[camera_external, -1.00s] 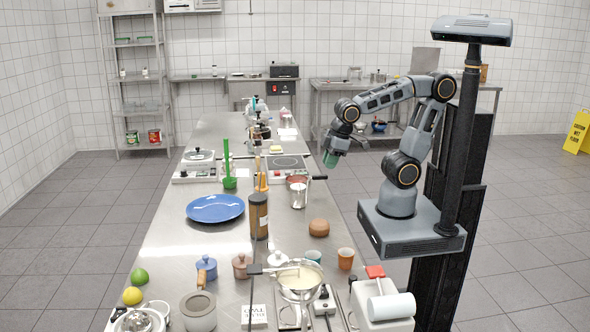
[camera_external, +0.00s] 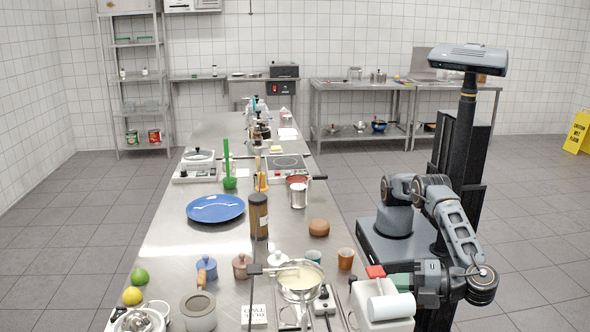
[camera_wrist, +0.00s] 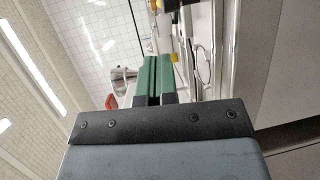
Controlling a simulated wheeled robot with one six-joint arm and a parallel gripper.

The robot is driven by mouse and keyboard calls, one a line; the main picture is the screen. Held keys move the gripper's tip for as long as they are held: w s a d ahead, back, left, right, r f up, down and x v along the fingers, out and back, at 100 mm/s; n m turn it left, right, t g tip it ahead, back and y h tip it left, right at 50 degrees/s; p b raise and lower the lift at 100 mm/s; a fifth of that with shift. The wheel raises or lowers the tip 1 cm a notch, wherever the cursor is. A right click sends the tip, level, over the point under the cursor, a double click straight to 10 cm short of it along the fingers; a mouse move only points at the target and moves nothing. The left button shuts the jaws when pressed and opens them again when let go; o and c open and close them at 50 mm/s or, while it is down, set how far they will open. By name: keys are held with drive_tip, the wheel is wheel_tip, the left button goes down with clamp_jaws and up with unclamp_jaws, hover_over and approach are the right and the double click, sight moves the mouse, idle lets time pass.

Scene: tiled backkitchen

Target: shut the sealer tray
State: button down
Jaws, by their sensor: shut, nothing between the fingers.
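A white machine with a white roll and a red top part, which looks like the sealer (camera_external: 385,303), stands at the near right edge of the steel counter. I cannot make out its tray or how far out it is. My gripper (camera_external: 400,282) is low beside the machine, at its far right side, with its green fingers partly hidden behind it. In the wrist view my gripper (camera_wrist: 158,72) has its two green fingers together and empty. A small red part (camera_wrist: 111,101) shows left of the fingers there. Contact with the machine cannot be told.
The counter (camera_external: 180,240) is crowded near the sealer: a pan of pale liquid (camera_external: 300,280), an orange cup (camera_external: 346,258) and a brown bun-like object (camera_external: 319,228). A blue plate (camera_external: 215,208) lies farther off. The tiled floor (camera_external: 340,180) right of the counter is open.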

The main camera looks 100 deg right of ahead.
drive_tip(key=s+a+f+t, duration=0.2)
drive_tip(key=s+a, duration=0.1)
drive_tip(key=s, duration=0.3)
drive_tip(key=shift+y, duration=0.3)
drive_tip(key=x, duration=0.9)
drive_tip(key=shift+w+d+f, duration=0.15)
drive_tip(key=shift+w+f, duration=0.05)
drive_tip(key=shift+w, duration=0.05)
drive_tip(key=shift+w+d, duration=0.45)
drive_tip(key=shift+d, duration=0.3)
drive_tip(key=shift+w+d+f+p, duration=0.1)
drive_tip(key=shift+w+d+p, duration=0.15)
drive_tip(key=shift+d, duration=0.3)
drive_tip(key=shift+w+d+p, duration=0.1)
drive_tip(key=shift+w+d, duration=0.15)
drive_tip(key=shift+d, duration=0.25)
drive_tip(key=shift+d+b, duration=0.85)
drive_tip(key=shift+d, duration=1.2)
